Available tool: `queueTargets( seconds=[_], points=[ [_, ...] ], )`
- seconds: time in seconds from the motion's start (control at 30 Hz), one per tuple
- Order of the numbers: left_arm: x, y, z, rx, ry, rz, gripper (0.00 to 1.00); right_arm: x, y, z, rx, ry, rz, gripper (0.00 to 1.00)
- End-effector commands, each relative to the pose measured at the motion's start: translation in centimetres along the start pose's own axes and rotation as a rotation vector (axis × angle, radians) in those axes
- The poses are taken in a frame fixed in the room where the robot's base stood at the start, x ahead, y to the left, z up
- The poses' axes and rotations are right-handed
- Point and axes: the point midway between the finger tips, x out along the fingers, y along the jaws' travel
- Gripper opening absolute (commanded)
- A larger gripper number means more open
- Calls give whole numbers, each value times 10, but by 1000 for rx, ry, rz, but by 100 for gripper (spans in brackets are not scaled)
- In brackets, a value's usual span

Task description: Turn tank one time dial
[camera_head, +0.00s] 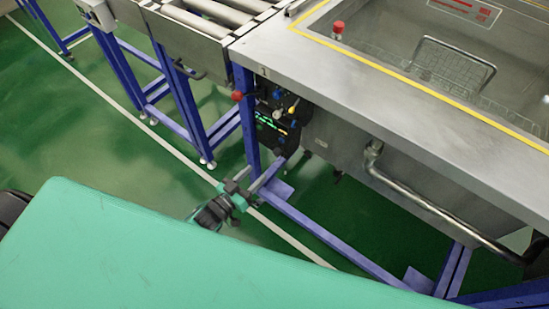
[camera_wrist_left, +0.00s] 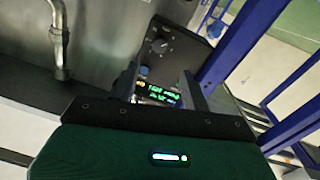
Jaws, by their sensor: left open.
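The control panel (camera_head: 275,130) is a dark box with lit green displays and small coloured knobs, under the front left corner of the steel tank (camera_head: 390,110). In the left wrist view the panel shows a black dial (camera_wrist_left: 160,45) with markings around it, a blue knob (camera_wrist_left: 143,70) and lit displays (camera_wrist_left: 158,94). I cannot read which dial is the time dial. My left gripper (camera_head: 268,177) is open, in front of and below the panel. In the wrist view its fingers (camera_wrist_left: 158,78) stand apart with the displays and blue knob between them, apparently holding nothing. My right gripper is not in view.
A bent steel pipe (camera_head: 430,205) runs along the tank's front. Blue frame legs (camera_head: 248,125) stand beside the panel. A red ball knob (camera_head: 237,96) sticks out at the left. A roller conveyor (camera_head: 215,20) adjoins the tank. A wire basket (camera_head: 450,65) sits inside the tank.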

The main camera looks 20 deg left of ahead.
Motion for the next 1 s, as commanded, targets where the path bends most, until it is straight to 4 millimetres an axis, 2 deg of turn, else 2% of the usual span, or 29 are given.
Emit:
queueTargets(
  seconds=[0.03, 0.2, 0.5, 0.67, 0.93, 0.97, 1.0],
  points=[
    [12, 0, -1, 0, 3, 1, 47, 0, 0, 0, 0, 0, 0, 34],
    [46, 0, -1, 0, 3, 0, 47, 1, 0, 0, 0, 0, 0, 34],
    [89, 0, 1, -1, -1, -1, 47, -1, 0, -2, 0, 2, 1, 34],
    [97, 0, 1, 0, -1, -1, 47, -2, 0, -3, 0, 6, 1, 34],
    [98, 0, 1, 0, -2, -1, 47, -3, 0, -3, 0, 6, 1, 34],
    [98, 0, 1, 0, -2, -1, 45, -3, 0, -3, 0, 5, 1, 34],
    [98, 0, 1, 0, -2, -1, 37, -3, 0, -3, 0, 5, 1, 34]
  ],
)
